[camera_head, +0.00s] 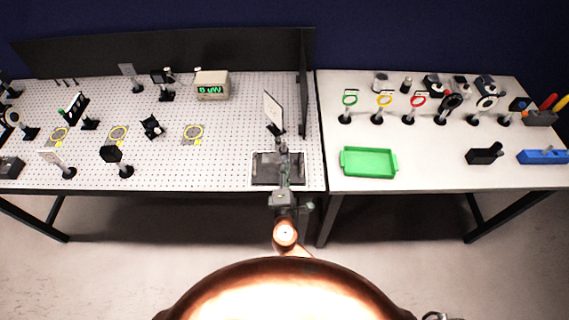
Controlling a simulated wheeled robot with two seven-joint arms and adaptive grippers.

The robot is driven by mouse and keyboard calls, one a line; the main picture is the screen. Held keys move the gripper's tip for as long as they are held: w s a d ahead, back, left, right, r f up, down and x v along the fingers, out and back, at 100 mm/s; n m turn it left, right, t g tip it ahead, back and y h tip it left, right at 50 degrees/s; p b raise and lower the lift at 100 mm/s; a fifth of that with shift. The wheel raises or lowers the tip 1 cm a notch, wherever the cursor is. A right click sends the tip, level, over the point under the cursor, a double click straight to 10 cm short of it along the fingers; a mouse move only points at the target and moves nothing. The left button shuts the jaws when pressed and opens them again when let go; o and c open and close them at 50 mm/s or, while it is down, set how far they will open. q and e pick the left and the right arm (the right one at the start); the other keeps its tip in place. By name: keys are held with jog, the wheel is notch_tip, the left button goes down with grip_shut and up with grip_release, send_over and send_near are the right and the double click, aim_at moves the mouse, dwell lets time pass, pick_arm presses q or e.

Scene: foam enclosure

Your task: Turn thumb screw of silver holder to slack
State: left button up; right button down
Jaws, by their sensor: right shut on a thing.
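My right arm reaches up from the bottom centre over the left table. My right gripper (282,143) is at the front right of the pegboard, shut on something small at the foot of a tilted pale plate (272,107). The plate stands on a dark mount (276,130) just beyond the fingertips. The silver holder and its thumb screw cannot be made out; the gripper covers that spot. My left gripper is not in view.
A dark rectangular pad (262,175) lies under the right gripper. A black upright panel (303,85) stands close to its right. Several posts and optics stand left, with a meter (211,85) behind. The right table holds a green tray (368,162) and coloured rings (384,99).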

jog(key=shift+n+p, duration=0.3)
jog(key=shift+n, duration=0.3)
jog(key=shift+a, duration=0.1)
jog(key=c, duration=1.8)
grip_release()
jog(key=shift+o, duration=0.2)
jog(key=shift+s, duration=0.1)
jog(key=shift+s+f, duration=0.1)
jog(key=shift+s, duration=0.2)
jog(key=s, duration=1.1)
jog(key=shift+s, duration=0.15)
